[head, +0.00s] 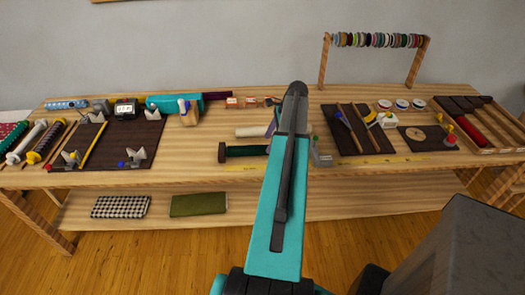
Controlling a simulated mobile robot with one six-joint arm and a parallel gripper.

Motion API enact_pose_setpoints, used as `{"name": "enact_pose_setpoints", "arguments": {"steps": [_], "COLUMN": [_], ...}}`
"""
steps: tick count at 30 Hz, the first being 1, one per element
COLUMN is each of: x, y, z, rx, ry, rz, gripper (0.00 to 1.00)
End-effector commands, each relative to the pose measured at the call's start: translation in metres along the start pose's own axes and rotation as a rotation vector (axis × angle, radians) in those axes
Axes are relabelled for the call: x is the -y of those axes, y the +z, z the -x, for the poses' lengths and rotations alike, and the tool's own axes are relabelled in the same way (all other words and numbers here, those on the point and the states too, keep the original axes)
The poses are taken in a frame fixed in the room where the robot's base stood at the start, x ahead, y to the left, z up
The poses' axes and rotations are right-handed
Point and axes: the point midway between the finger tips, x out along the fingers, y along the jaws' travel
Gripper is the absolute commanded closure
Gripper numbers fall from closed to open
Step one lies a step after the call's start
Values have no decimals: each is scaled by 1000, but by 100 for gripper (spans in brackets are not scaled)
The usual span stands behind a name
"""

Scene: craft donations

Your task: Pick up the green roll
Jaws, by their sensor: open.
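A dark green roll (245,151) with darker ends lies on the wooden table, just left of my teal arm. Its right end comes close to the arm in the picture, and I cannot tell whether part of it is hidden. A pale cream roll (251,132) lies just behind it. My arm link rises through the middle of the head view to a dark grey joint. My gripper does not show; the arm hides what lies behind it.
A dark board (358,145) with tools is right of the arm; another dark board (122,148) is left. A spool rack (325,62) stands at back right. A folded green cloth (198,204) and a checked cloth (120,207) lie on the lower shelf.

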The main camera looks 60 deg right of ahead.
Motion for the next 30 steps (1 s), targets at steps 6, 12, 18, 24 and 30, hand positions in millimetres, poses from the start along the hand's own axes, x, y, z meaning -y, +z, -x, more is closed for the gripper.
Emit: {"name": "enact_pose_setpoints", "arguments": {"steps": [6, 12, 18, 24, 30], "x": [0, 0, 1, 2, 2], "y": [0, 2, 4, 5, 6], "z": [0, -4, -18, -37, -51], "rx": [0, 0, 1, 1, 0], "ry": [0, 2, 2, 3, 2], "rz": [0, 0, 1, 1, 2], "gripper": [36, 36, 36, 36, 36]}}
